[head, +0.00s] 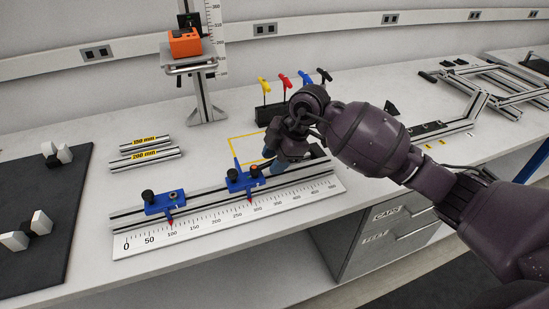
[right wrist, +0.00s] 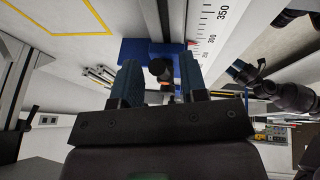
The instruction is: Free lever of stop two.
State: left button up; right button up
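My right gripper (head: 277,160) is just right of this stop. In the right wrist view its two fingers (right wrist: 160,82) are apart, with a round black knob (right wrist: 160,68) of the blue stop (right wrist: 140,50) showing in the gap; contact cannot be seen. The lever's position is unclear. A dark gripper-like end (right wrist: 240,72), probably my left gripper, shows in the right wrist view.
The other blue stop (head: 160,203) has its pointer near 100 on the ruler (head: 205,222). Two labelled profile pieces (head: 150,150) lie behind the rail. A black rack (head: 270,113) with coloured handles stands behind my right gripper. Free table lies left of the rail.

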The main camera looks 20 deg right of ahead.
grip_shut()
pick_arm(q)
jog(key=shift+s+a+f, duration=0.1)
jog(key=shift+s+f, duration=0.25)
jog(key=shift+s, duration=0.1)
jog(key=shift+s, duration=0.1)
